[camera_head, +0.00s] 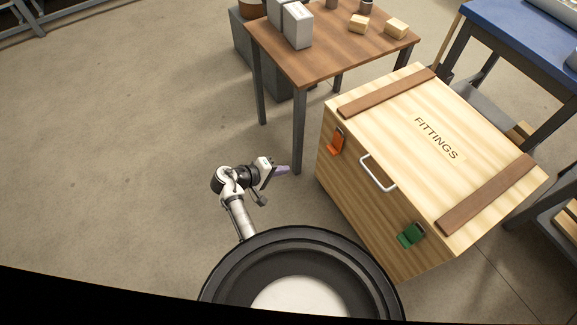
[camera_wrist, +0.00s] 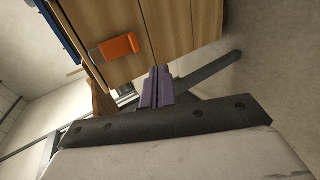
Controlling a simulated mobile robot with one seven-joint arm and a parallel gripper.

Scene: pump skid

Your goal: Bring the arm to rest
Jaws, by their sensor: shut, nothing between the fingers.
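My gripper (camera_head: 283,170) is at the end of my arm, over the bare floor to the left of the wooden crate. Its purple fingers (camera_wrist: 157,88) are together in the wrist view, with nothing between them. The fingers point right, toward the gap between the table leg and the crate. They look apart from both. My arm is bent and rises from beside my round base.
The FITTINGS crate (camera_head: 397,165) has a closed lid, an orange latch (camera_head: 336,141), a green latch (camera_head: 411,235) and a white handle (camera_head: 377,173). A brown table (camera_head: 330,55) with boxes stands behind. A blue-topped bench (camera_head: 520,35) is at right. The floor (camera_head: 110,150) at left is clear.

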